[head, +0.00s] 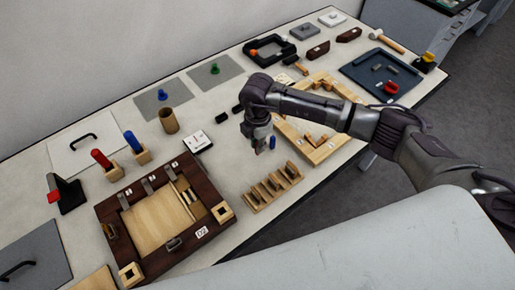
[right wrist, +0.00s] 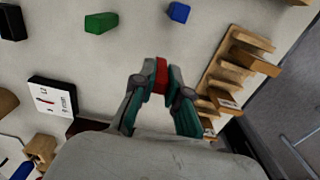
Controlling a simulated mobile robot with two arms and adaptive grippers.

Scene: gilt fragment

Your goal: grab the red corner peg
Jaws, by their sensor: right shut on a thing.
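The red corner peg (right wrist: 161,75) is a small red block between the fingertips of my right gripper (right wrist: 160,80) in the right wrist view. The gripper is shut on it, with one finger on each side. In the head view my right gripper (head: 265,147) hangs over the table beside the slotted wooden rack, and the red peg cannot be made out there. A blue peg (right wrist: 179,12) and a green peg (right wrist: 100,22) are on the pale table in the right wrist view. The blue peg also shows in the head view (head: 272,142). My left gripper is not in view.
A slotted wooden rack (head: 252,200) stands near the front edge. A dark wooden frame (head: 107,215) with a light panel lies at the left. A white card (head: 197,141) and a wooden cup (head: 168,121) are behind it. Table between card and rack is mostly clear.

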